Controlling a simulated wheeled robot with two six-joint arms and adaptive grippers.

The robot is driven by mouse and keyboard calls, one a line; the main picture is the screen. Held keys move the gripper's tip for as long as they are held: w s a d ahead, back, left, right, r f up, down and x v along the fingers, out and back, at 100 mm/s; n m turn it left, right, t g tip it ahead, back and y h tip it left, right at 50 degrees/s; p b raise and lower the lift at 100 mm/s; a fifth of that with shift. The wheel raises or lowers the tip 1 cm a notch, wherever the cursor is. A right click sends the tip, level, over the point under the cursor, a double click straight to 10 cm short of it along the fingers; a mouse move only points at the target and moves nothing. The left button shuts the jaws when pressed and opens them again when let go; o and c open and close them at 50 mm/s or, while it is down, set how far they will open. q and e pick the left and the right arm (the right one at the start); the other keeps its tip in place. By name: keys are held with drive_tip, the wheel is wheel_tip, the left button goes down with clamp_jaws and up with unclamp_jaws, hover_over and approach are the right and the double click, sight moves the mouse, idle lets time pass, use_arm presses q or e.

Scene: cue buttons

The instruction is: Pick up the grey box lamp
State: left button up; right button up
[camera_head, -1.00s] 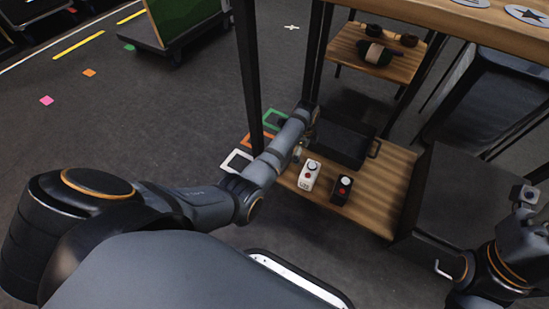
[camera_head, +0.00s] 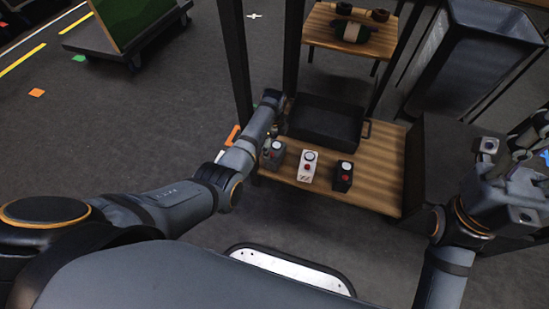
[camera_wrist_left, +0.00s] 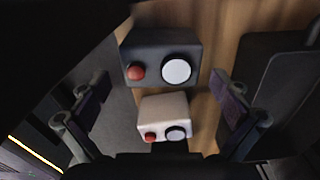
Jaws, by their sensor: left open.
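The grey box lamp (camera_head: 274,155) stands at the left end of the low wooden shelf, with a round lamp and a red button on top. In the left wrist view the grey box (camera_wrist_left: 158,48) shows a pale lamp and a red button. My left gripper (camera_head: 275,128) is just beside the grey box on its far side, partly hidden by its own arm. In the left wrist view its fingers (camera_wrist_left: 160,88) are spread wide and empty, with the grey box ahead. My right gripper (camera_head: 515,175) is at the right edge, its jaws unclear.
A white box (camera_head: 307,167) stands close to the right of the grey one, then a black box (camera_head: 343,177). A black tray (camera_head: 328,122) lies behind them. Dark posts (camera_head: 236,60) rise beside my left arm. Bare wood (camera_head: 385,185) shows at right.

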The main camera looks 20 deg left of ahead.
sight(275, 148)
use_arm(q)
drive_tip(key=f+b, duration=0.4)
drive_tip(key=shift+d+f, duration=0.2)
drive_tip(key=shift+f, duration=0.1)
drive_tip(key=shift+f+b, duration=0.35)
drive_tip(key=shift+b, duration=0.1)
drive_tip(key=shift+r, duration=0.2)
drive_tip(key=shift+c, duration=0.5)
drive_tip(key=c, duration=1.2)
drive_tip(key=shift+r+p, duration=0.1)
drive_tip(key=shift+p, duration=0.2)
